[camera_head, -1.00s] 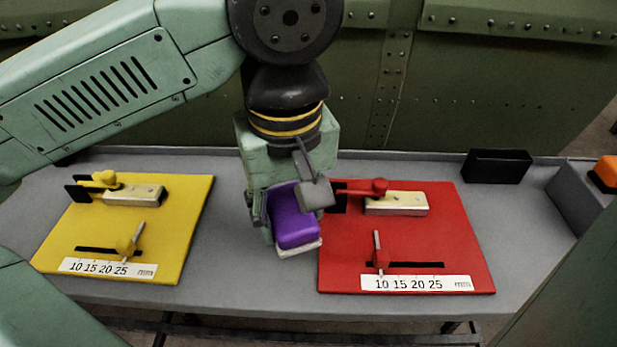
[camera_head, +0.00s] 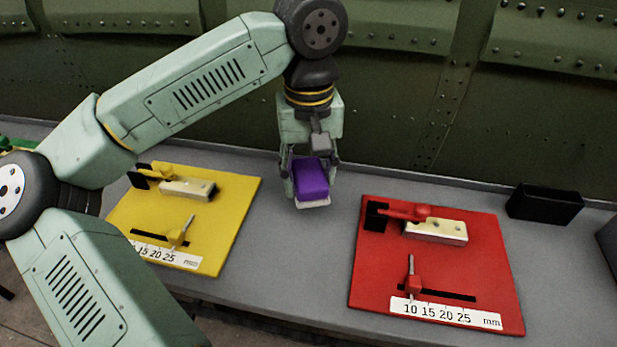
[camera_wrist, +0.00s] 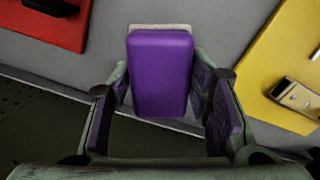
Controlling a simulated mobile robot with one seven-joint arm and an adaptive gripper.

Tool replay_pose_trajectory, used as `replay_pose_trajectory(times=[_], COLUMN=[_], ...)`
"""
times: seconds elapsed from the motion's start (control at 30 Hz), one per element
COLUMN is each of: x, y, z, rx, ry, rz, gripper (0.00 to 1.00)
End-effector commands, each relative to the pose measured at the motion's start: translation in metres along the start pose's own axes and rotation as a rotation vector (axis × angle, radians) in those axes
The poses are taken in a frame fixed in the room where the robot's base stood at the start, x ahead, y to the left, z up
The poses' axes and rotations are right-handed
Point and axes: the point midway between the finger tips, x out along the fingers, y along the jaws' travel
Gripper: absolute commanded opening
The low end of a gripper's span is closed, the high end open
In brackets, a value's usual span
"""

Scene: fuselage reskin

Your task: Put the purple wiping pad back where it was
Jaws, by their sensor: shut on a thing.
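The purple wiping pad (camera_head: 311,180) has a pale underside and is held by my gripper (camera_head: 312,172), between the yellow and red boards. My gripper is shut on the pad's sides and points down. In the wrist view the pad (camera_wrist: 160,75) sits between the two fingers of my gripper (camera_wrist: 160,95), over grey bench surface. I cannot tell whether the pad's underside touches the bench.
A yellow board (camera_head: 225,238) with a clamp and scale lies to the left on the grey bench (camera_head: 275,265). A similar red board (camera_head: 362,270) lies to the right. A black box (camera_head: 545,204) stands at the back right. A green riveted wall (camera_head: 400,100) rises behind the bench.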

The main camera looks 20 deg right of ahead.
Motion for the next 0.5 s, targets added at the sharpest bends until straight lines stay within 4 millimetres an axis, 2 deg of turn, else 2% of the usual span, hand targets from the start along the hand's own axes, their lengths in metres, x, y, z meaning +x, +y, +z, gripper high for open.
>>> replay_pose_trajectory(times=[0.1,0.3,0.5], x=[0.000,0.031,0.037], y=[0.001,0.000,0.000], z=[-0.015,-0.012,-0.012], rx=[-0.002,0.001,0.000], ry=[-0.001,-0.002,0.002], rz=[0.000,-0.001,-0.001], gripper=[0.23,0.23,0.23])
